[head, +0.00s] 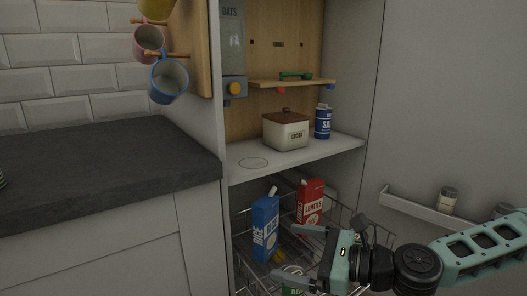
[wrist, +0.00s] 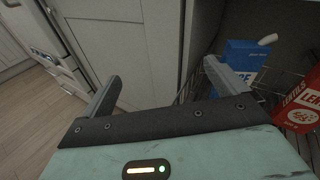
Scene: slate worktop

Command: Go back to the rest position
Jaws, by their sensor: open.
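My gripper (head: 305,257) is at the lower right of the head view, in front of the open cupboard's lower basket. Its two fingers are spread apart and point left, with nothing between them. In the wrist view my gripper (wrist: 160,85) shows both fingers wide apart, with a pale cabinet front beyond them. A blue rice carton (head: 265,228) stands in the basket, left of and beyond the gripper; it also shows right of the right finger in the wrist view (wrist: 245,56). A red lentils carton (head: 310,205) stands behind the gripper.
A wire basket (head: 241,246) fills the lower cupboard. A door rack (head: 412,206) with jars is at right. The dark worktop (head: 100,165) at left is mostly clear.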

